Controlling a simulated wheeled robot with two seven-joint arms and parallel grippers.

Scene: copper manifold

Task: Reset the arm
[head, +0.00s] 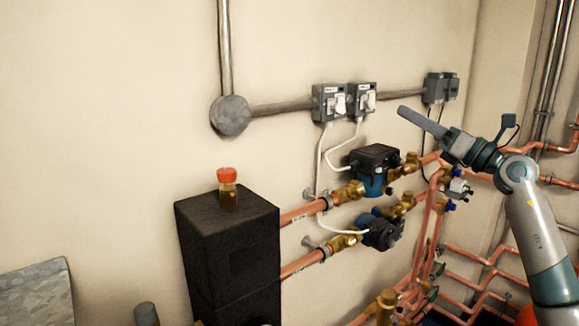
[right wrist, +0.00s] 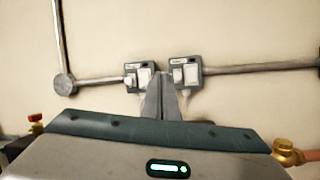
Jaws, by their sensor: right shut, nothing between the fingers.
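My right arm comes in from the right edge of the head view. Its right gripper (head: 402,110) is shut and empty, with its long grey fingers together, pointing up and left. It is raised in front of the wall, to the right of the two grey switch boxes in the head view. In the right wrist view the shut fingers (right wrist: 166,78) point at the wall between the left switch box (right wrist: 145,76) and the right switch box (right wrist: 186,72). No contact with the boxes is visible. My left gripper is not in view.
Below the gripper are two pumps, the upper pump (head: 374,168) and the lower pump (head: 383,230), on copper pipes. A black box (head: 228,255) with a red-capped brass valve (head: 228,190) stands left. Copper pipes (head: 490,265) crowd the lower right.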

